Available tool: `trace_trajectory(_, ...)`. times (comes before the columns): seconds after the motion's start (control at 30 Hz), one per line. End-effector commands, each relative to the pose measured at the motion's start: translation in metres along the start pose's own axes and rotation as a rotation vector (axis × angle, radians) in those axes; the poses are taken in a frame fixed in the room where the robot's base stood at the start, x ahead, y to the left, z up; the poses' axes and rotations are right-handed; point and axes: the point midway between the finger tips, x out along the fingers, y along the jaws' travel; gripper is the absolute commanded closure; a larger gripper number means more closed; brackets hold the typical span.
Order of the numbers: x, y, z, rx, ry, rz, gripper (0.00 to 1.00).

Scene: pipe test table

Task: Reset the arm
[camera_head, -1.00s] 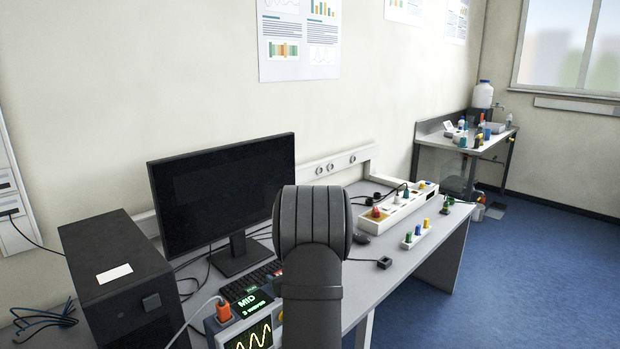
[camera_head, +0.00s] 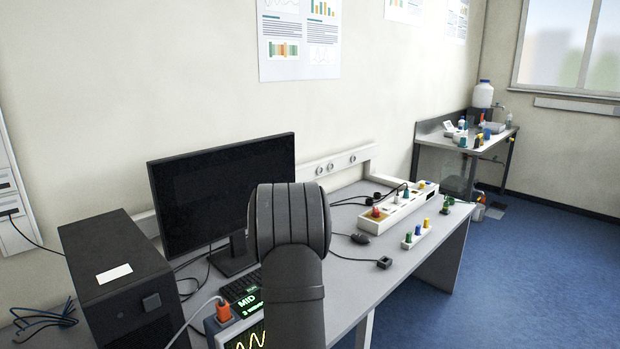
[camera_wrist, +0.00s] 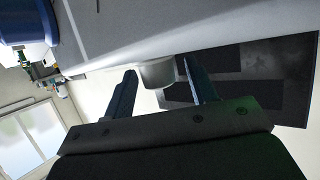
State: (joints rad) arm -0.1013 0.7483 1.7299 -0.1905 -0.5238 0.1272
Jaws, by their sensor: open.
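My gripper (camera_wrist: 158,82) shows in the wrist view with its two dark fingers spread apart and nothing gripped between them. A pale rounded object (camera_wrist: 158,73) shows between and beyond the fingertips; I cannot tell what it is. In the head view my dark arm link rises in front of the desk (camera_head: 400,262), and my gripper is not visible there. The arm hides part of the monitor's right side, the keyboard and the desk behind it.
A monitor (camera_head: 215,190) and a black computer case (camera_head: 115,270) stand at the left. A small screen device (camera_head: 245,325) sits in front. A white test fixture (camera_head: 400,207) and a strip with coloured plugs (camera_head: 416,236) lie at the right. Blue floor (camera_head: 540,280) is clear.

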Motion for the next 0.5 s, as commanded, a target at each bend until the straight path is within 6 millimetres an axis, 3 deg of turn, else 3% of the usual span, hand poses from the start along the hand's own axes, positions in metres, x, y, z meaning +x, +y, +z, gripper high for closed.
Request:
trace_trajectory(0.13, -0.001, -0.001, 0.001, 0.016, -0.004, 0.036, 0.48)
trace_trajectory(0.5, -0.067, -0.002, 0.0, 0.014, -0.003, 0.034, 0.48)
